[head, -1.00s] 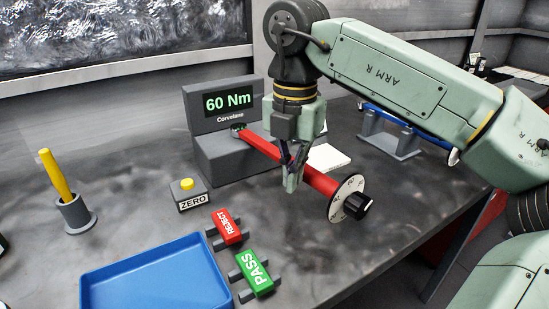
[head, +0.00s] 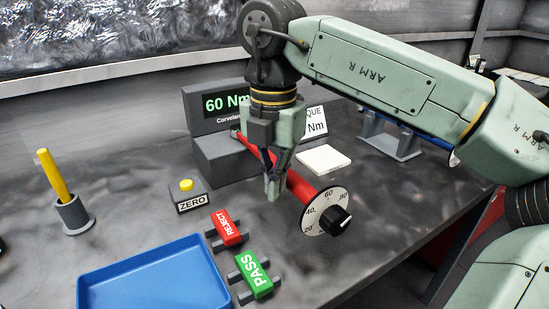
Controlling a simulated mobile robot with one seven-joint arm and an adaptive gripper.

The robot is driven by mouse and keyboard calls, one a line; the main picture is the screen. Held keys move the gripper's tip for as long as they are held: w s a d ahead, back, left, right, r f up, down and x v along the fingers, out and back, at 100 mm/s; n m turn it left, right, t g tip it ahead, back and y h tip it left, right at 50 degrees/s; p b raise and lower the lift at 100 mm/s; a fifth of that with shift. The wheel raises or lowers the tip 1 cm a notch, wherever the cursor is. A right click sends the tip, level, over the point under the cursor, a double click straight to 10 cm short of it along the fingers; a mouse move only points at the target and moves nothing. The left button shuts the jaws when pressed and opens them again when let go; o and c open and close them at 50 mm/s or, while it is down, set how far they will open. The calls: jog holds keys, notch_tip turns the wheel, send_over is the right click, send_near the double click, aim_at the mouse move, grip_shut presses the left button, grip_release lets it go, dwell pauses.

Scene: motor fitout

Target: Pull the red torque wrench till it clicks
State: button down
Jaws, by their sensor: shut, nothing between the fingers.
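The red torque wrench (head: 307,190) runs from the grey tester block (head: 224,158) toward the front right, in the head view. Its near end carries a white dial (head: 316,217) with a black knob (head: 335,220). The tester display (head: 222,103) reads 60 Nm, its right end hidden behind my arm. My gripper (head: 272,190) points down at the wrench's shaft and hides part of it. Its fingers look close together, with nothing visible between them. Whether they touch the shaft I cannot tell.
A yellow-topped ZERO button (head: 187,186), red REJECT block (head: 229,227), green PASS block (head: 254,273) and blue tray (head: 150,285) lie left and in front. A yellow tool (head: 53,174) stands in a grey holder. A white pad (head: 323,159) and a partly hidden torque card (head: 315,121) are behind the wrench.

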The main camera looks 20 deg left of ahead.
notch_tip(320, 180, up, 9)
jog(key=p, duration=0.7)
dwell(0.5)
